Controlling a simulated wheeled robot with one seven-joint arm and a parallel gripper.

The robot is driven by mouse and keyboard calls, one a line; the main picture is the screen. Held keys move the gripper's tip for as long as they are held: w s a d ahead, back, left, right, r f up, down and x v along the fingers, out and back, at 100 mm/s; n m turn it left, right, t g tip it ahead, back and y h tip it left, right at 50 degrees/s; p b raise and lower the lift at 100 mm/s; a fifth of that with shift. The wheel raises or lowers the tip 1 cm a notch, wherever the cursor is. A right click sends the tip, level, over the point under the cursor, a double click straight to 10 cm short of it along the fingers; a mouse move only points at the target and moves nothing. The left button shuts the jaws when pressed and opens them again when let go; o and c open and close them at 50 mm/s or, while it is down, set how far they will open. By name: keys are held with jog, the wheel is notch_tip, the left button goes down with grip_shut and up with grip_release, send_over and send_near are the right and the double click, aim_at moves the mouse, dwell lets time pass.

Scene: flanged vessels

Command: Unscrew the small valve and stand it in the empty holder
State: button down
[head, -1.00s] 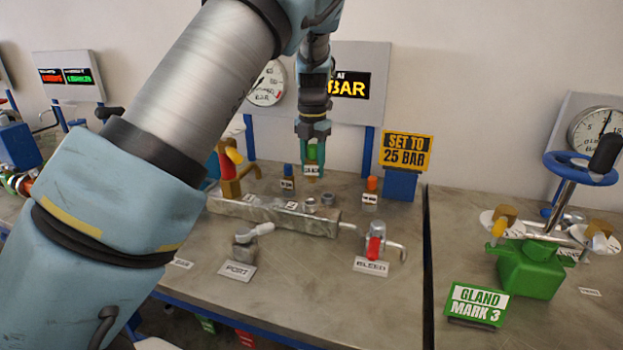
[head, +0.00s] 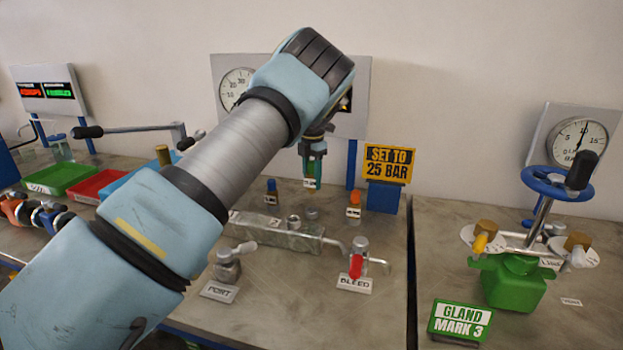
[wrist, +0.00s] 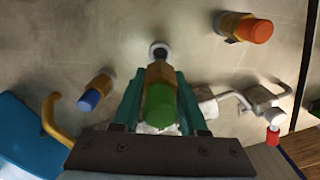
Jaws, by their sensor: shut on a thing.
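My gripper (head: 313,168) is shut on a small valve with a green cap (head: 310,182), held upright above the bench. The wrist view shows the green cap and brass body (wrist: 160,98) between my teal fingers. A small round ring-shaped socket (head: 311,213) stands empty on the bench below the valve. It also shows in the wrist view (wrist: 159,48), just beyond the valve's lower end. The valve looks apart from it in the head view; the wrist view cannot confirm this. A blue-capped valve (head: 271,191) and an orange-capped valve (head: 354,204) stand on either side.
A grey block (head: 280,235) with an open port (head: 294,222) lies in front. Bleed valve (head: 357,262) with red handle and port fitting (head: 228,262) stand nearer. A yellow sign (head: 389,162) and gauge panel (head: 225,110) stand behind. Trays (head: 58,177) are at left.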

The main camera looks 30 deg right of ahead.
aim_at(312, 162)
jog(key=shift+f+b, duration=0.8)
jog(key=shift+f, duration=1.7)
jog(key=shift+f, duration=0.4)
jog(key=shift+f+b, duration=0.35)
jog(key=shift+f, duration=0.6)
jog(key=shift+c, duration=1.8)
grip_release()
notch_tip(312, 162, up, 11)
jog(key=b, duration=0.3)
jog(key=shift+s+f, duration=0.1)
